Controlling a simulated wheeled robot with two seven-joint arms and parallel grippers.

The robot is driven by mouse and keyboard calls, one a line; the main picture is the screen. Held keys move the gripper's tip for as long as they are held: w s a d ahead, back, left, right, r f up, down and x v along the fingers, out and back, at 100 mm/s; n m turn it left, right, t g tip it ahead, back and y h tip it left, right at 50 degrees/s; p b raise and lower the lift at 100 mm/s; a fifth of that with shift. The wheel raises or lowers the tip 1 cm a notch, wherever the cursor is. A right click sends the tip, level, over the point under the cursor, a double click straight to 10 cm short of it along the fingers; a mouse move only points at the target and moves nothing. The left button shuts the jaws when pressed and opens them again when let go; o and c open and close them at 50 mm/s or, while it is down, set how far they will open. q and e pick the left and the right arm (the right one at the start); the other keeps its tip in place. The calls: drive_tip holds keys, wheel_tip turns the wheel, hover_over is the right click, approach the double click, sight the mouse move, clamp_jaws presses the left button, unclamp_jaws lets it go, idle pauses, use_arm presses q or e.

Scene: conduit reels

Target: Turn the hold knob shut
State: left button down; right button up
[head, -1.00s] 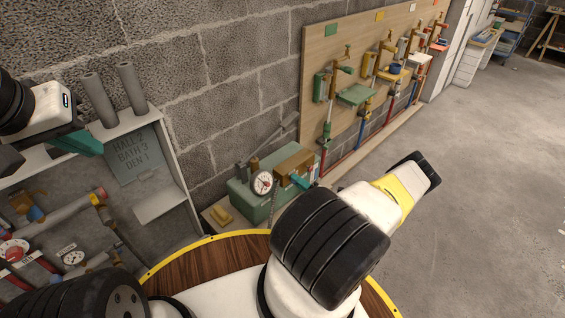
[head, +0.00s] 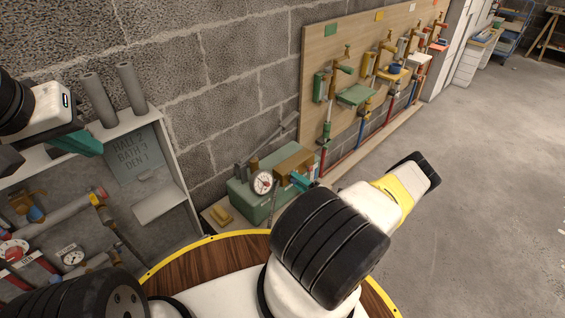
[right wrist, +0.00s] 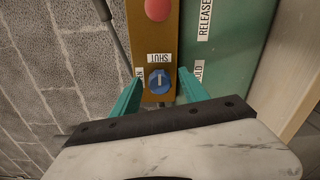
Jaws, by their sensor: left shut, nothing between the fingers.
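The blue hold knob (right wrist: 159,81) shows in the right wrist view on a brown-orange panel (right wrist: 153,41), below a "SHUT" label that reads upside down. A pale mark on the knob points up toward that label. My right gripper (right wrist: 160,86) is open, with one teal finger on each side of the knob and a visible gap on both sides. In the head view my right gripper (head: 301,181) is beside the brown box on the green unit (head: 250,203); the knob cannot be made out there. My left gripper (head: 80,143) is shut and empty at the far left, over the shelf unit.
A red button (right wrist: 157,9) sits on the panel above the knob. A white-faced gauge (head: 262,183) stands at the green unit. A block wall (head: 225,80) rises behind. A pegboard (head: 315,90) with valves and pipes is further right. Open floor (head: 480,180) lies to the right.

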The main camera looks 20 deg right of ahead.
drive_tip(key=v, duration=0.7)
drive_tip(key=shift+s+d, duration=0.15)
drive_tip(key=shift+s, duration=0.2)
drive_tip(key=a+r+n+g+y, duration=0.1)
drive_tip(key=a+r+n+g, duration=0.45)
drive_tip(key=r+n, duration=0.45)
drive_tip(key=w+a+r+n+g+y, duration=0.1)
drive_tip(key=a+r+n+g, duration=0.3)
drive_tip(key=a+r+n, duration=0.55)
drive_tip(key=a+r+n+g+y, duration=0.15)
drive_tip(key=r+n+g, duration=0.5)
drive_tip(key=r, duration=0.65)
drive_tip(key=s+a+r+n+t+h, duration=0.2)
drive_tip(key=s+a+r+n+h, duration=0.2)
drive_tip(key=s+r+n, duration=0.5)
drive_tip(key=s+a+r+n+t+h, duration=0.3)
drive_tip(key=s+a+r+n+h, duration=0.1)
drive_tip(key=s+r+n, duration=0.6)
drive_tip(key=shift+s+a+r+n+t, duration=0.3)
drive_tip(key=shift+r+n, duration=0.65)
drive_tip(key=shift+n, duration=0.45)
